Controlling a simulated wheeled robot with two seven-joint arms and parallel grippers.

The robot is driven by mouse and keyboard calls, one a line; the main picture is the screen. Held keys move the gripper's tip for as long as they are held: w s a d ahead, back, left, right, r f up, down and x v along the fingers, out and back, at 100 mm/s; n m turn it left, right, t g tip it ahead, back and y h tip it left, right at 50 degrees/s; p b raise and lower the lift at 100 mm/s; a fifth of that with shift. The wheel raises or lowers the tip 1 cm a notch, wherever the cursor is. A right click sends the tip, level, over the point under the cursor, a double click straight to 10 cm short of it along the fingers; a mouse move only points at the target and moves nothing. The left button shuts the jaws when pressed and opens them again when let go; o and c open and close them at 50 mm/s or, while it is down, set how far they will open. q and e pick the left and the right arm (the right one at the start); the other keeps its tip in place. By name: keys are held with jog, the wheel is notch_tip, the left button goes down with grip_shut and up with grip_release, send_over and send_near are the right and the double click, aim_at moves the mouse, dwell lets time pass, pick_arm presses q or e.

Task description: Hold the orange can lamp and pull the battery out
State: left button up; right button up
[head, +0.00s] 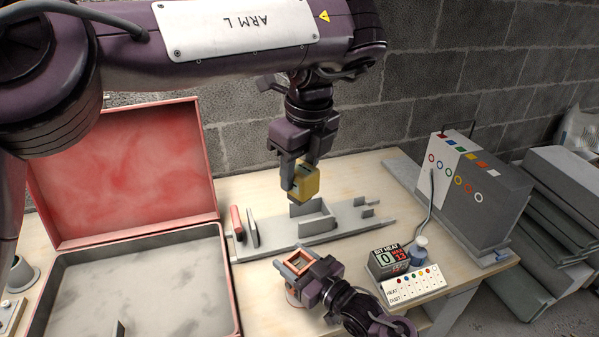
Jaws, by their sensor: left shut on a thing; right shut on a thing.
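My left gripper (292,186) points down above the table and is shut on a yellow block (308,182), which looks like the battery. My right gripper (308,280), lower and nearer, is shut on an orange-brown body with an open square top (297,259), which looks like the orange can lamp. Its lower part (293,299) shows below the jaws; the rest is hidden by the gripper. The yellow block is above and clear of the square opening.
A grey fixture (345,222) lies behind, with a red piece (237,222) at its left end. An open red case (130,237) stands left. A counter box (388,260), blue bottle (419,250), button panel (413,285) and grey panel box (478,185) are right.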

jog(key=shift+s+f, duration=0.1)
jog(key=shift+f, duration=0.2)
jog(key=o, duration=1.3)
jog(key=shift+r, duration=0.1)
